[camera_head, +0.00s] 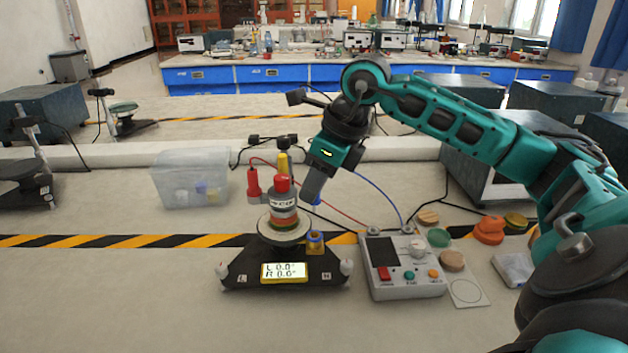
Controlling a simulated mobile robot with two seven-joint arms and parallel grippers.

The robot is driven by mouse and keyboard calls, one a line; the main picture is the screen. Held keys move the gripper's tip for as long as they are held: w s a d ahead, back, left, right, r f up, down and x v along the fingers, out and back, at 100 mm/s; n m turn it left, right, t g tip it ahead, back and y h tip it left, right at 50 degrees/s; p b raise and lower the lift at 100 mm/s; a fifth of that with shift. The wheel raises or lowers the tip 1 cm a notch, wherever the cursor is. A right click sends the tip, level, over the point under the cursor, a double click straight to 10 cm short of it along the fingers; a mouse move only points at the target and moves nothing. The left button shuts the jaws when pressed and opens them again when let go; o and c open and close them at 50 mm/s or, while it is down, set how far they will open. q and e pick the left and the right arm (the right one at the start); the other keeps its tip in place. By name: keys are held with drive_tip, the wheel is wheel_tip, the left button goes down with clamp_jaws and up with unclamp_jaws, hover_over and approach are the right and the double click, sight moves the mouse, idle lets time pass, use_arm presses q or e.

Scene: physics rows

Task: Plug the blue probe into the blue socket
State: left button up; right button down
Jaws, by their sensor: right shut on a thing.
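My right gripper (314,188) comes in from the right and is shut on the blue probe (317,201); only a small blue part shows at the fingertips. A blue wire (380,192) runs from behind the gripper to the meter box (405,280). Below the gripper, apart from it, a yellow block with a blue ring (315,238), seemingly the blue socket, sits on the right of a black base (242,270). Its opening is too small to make out. My left gripper is not in view.
A clear box (170,180) is at left. Round coloured pieces (489,231) lie right. The front left table is clear.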

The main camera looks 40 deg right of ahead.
sight(319, 201)
drive_tip(key=shift+f+b, duration=0.4)
drive_tip(key=shift+f, duration=0.15)
drive_tip(key=shift+f+b, duration=0.7)
drive_tip(key=shift+f, duration=0.1)
drive_tip(key=shift+f+b, duration=0.75)
drive_tip(key=shift+f, duration=0.1)
drive_tip(key=shift+r, duration=0.25)
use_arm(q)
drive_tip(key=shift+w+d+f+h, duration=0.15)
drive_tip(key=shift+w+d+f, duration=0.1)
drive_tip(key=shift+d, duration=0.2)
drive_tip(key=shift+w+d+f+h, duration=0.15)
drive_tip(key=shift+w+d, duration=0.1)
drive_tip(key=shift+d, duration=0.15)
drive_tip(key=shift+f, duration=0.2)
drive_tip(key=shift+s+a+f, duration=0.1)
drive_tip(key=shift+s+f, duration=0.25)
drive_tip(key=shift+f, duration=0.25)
use_arm(e)
drive_tip(key=shift+f, duration=0.35)
use_arm(q)
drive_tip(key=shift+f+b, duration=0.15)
drive_tip(key=shift+b, duration=0.2)
use_arm(e)
drive_tip(key=shift+f, duration=0.35)
